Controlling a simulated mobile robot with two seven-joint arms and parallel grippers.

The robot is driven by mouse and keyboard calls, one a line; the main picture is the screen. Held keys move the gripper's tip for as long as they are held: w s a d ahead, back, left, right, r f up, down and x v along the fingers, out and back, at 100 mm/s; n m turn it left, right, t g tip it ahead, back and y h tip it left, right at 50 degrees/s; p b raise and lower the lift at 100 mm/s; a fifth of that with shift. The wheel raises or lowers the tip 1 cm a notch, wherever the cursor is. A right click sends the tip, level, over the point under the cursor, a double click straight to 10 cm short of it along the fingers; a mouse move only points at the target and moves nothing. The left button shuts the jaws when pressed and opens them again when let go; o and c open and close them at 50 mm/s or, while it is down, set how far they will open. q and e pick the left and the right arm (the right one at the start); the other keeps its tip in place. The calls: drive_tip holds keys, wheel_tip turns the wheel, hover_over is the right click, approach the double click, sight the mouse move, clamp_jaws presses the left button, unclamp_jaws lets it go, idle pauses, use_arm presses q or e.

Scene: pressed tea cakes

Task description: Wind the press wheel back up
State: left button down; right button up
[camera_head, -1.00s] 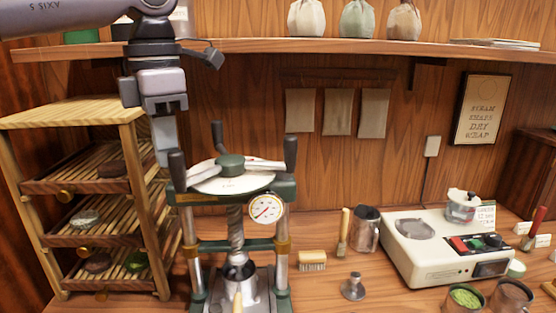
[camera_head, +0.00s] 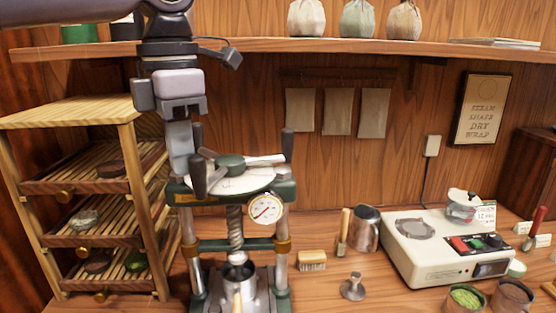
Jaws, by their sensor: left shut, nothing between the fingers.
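The press wheel (camera_head: 232,164) sits on top of the green press frame (camera_head: 282,190), with a dark hub, pale spokes and dark upright handles. One handle (camera_head: 198,174) is at the front left, one (camera_head: 287,145) at the right, and one (camera_head: 197,135) at the back left, partly behind my gripper. My left gripper (camera_head: 181,165) points down at the wheel's left, shut and empty, close beside the front-left handle. I cannot tell whether it touches. The screw (camera_head: 235,228) runs down below the wheel to a metal mould (camera_head: 238,271). My right gripper is out of view.
A wooden drying rack (camera_head: 128,110) stands close on the left, and a shelf (camera_head: 300,46) runs behind my left arm. A gauge (camera_head: 265,208) is on the press front. A brush (camera_head: 312,260), a metal jug (camera_head: 364,229) and a pale machine (camera_head: 420,255) are to the right.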

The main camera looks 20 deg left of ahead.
sight(200, 157)
use_arm(q)
drive_tip(key=shift+s+d, duration=0.1)
drive_tip(key=shift+d, duration=1.15)
drive_tip(key=shift+s+d+p, duration=0.2)
drive_tip(key=shift+d+p, duration=0.1)
drive_tip(key=shift+d, duration=0.3)
drive_tip(key=shift+w, duration=0.1)
drive_tip(key=w+d+p, duration=0.1)
drive_tip(key=p, duration=0.1)
drive_tip(key=w+d+p, duration=0.1)
drive_tip(key=d, duration=0.1)
drive_tip(key=shift+p, duration=0.35)
